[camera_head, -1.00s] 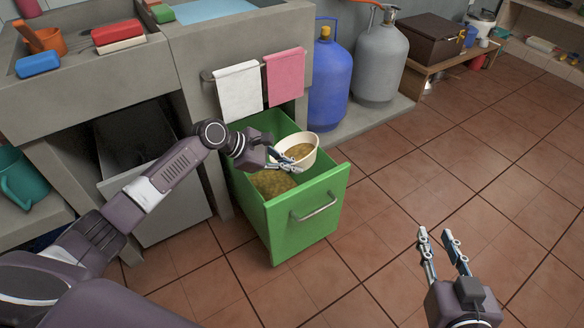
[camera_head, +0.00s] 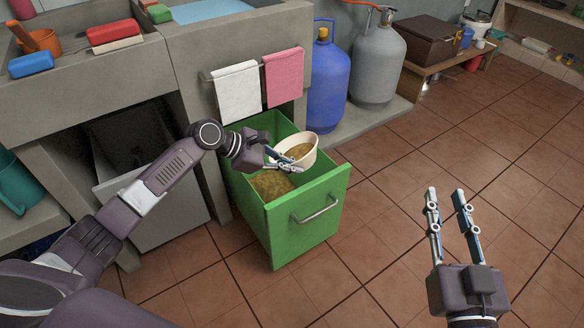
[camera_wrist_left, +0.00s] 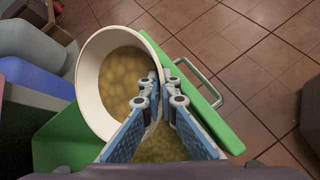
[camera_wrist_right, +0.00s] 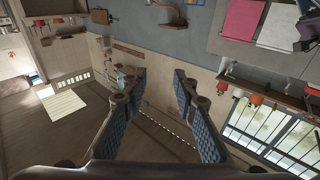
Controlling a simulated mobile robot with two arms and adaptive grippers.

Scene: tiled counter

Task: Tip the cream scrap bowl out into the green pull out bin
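The cream scrap bowl (camera_head: 303,143) is held by its rim over the green pull out bin (camera_head: 300,222). It is tilted a little in the head view, with brownish scraps inside. In the left wrist view the bowl (camera_wrist_left: 92,75) fills the left middle, with scraps inside. My left gripper (camera_head: 294,167) is shut on the bowl's near rim. The bin is pulled open from under the counter, with brownish scraps (camera_head: 272,184) in its bottom. My right gripper (camera_head: 447,192) is open and empty over the floor at the right; it also shows open in the right wrist view (camera_wrist_right: 160,82).
A white towel (camera_head: 237,91) and a pink towel (camera_head: 284,77) hang above the bin. A blue gas cylinder (camera_head: 328,84) and a grey one (camera_head: 377,66) stand behind it. The tiled floor (camera_head: 400,150) to the right is clear.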

